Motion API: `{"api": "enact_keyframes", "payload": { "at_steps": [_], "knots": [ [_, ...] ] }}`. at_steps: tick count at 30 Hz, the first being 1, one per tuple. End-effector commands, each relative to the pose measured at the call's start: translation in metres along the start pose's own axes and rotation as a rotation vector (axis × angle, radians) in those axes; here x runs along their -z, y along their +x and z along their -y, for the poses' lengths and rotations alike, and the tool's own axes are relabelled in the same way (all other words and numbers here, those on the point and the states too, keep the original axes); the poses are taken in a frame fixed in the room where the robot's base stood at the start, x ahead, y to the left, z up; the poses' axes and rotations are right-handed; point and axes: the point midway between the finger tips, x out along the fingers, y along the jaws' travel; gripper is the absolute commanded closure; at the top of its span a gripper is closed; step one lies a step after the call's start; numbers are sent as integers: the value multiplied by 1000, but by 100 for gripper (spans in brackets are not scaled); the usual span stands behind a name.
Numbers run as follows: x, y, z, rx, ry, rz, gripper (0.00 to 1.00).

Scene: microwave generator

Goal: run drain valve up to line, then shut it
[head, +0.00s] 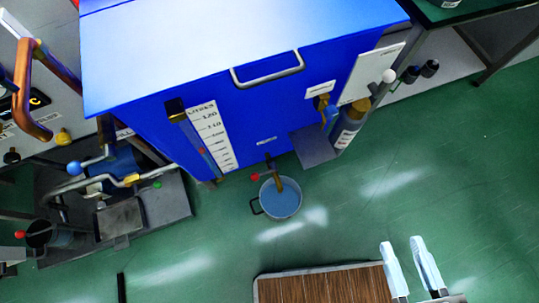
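The drain valve (271,166) sticks out low on the front of a big blue tank (250,110). A red knob (255,177) shows at the left end of its lever. A brass spout points down into a pot (265,203) with a dark side handle and pale blue contents. I cannot tell whether liquid is running. A white litre scale (211,137) stands beside a narrow gauge tube (193,140) on the tank; the level and line are too small to read. My gripper (402,243) is at the lower right, fingers apart and empty, well away from the valve.
A bench with pipes and a blue knob (75,168) stands left. A wood-topped surface (320,288) is at the bottom. Green floor (370,210) between is clear.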

Motion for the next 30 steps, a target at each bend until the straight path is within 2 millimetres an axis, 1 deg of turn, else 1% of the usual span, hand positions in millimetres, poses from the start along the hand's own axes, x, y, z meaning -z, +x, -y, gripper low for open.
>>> {"api": "enact_keyframes", "payload": {
  "at_steps": [1, 2, 3, 5, 6, 8, 9, 11, 12, 14, 15, 17, 18, 21, 22, 25, 27, 30],
  "knots": [
    [-45, 24, 17, 8, -61, -9, 63],
    [-63, 36, 25, 13, -105, -13, 63],
    [-86, 52, 38, 22, -166, -19, 63],
    [-118, 76, 56, 35, -262, -30, 63],
    [-139, 92, 69, 43, -326, -38, 63],
    [-168, 117, 88, 57, -425, -52, 63],
    [-187, 134, 101, 67, -493, -62, 63],
    [-214, 160, 119, 79, -597, -80, 63],
    [-230, 178, 132, 88, -669, -94, 63],
    [-254, 205, 150, 100, -778, -114, 63],
    [-270, 222, 161, 107, -852, -129, 63],
    [-291, 249, 178, 116, -967, -154, 63],
    [-303, 266, 188, 120, -1041, -171, 63],
    [-329, 302, 209, 129, -1211, -208, 63],
    [-334, 312, 213, 129, -1255, -217, 63],
    [-348, 334, 224, 130, -1373, -244, 63],
    [-352, 344, 228, 129, -1426, -255, 63],
    [-354, 351, 232, 129, -1464, -263, 63]
  ]
}}
